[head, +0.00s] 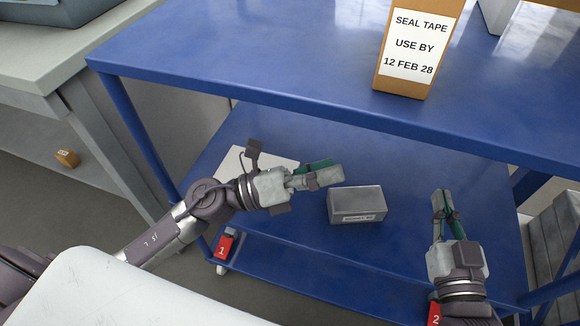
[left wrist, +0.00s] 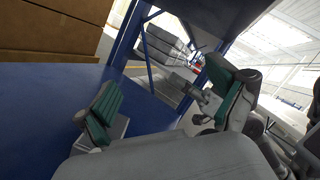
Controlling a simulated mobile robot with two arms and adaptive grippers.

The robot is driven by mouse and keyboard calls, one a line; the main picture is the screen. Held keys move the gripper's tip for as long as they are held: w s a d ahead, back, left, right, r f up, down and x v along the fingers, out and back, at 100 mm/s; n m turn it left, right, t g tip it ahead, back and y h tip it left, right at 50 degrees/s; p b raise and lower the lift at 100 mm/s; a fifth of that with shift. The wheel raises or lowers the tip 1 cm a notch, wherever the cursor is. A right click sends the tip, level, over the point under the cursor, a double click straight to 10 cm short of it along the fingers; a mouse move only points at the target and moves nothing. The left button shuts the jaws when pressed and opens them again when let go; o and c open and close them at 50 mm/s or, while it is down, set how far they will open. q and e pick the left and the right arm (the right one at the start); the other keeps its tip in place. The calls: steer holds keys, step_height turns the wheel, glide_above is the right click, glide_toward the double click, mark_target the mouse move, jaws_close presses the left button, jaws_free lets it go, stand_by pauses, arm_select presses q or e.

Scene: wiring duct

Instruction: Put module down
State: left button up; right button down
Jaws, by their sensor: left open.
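A grey box-shaped module (head: 357,204) with a small label on its front rests on the lower blue shelf (head: 300,233). My left gripper (head: 325,171) is above the shelf, just behind and left of the module in the head view. It is open, with nothing seen between its green-padded fingers.
The blue upper shelf (head: 250,62) overhangs the lower one and carries a seal tape carton (head: 418,50). A pale flat sheet (head: 232,162) lies behind my left gripper. Red tags marked 1 (head: 224,246) and 2 (head: 434,313) sit at the front. Brown boxes (left wrist: 60,25) show in the left wrist view.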

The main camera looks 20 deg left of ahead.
arm_select(q)
steer(key=w+a+r+n+t+y, duration=0.1)
steer(key=a+n+t+y, duration=0.35)
steer(key=n, duration=0.85)
steer(key=w+a+r+n+t+y, duration=0.1)
steer(key=a+n+t+y, duration=0.35)
steer(key=n, duration=0.85)
steer(key=f+n+y, duration=0.1)
steer(key=n, duration=0.2)
steer(key=s+f+n+y, duration=0.1)
steer(key=f+n+y, duration=0.1)
steer(key=n, duration=0.2)
steer(key=f+n+y, duration=0.1)
steer(key=n, duration=0.2)
steer(key=shift+s+d+f+n+g, duration=0.15)
steer(key=shift+d+f+n+g, duration=0.15)
steer(key=shift+f+g, duration=0.1)
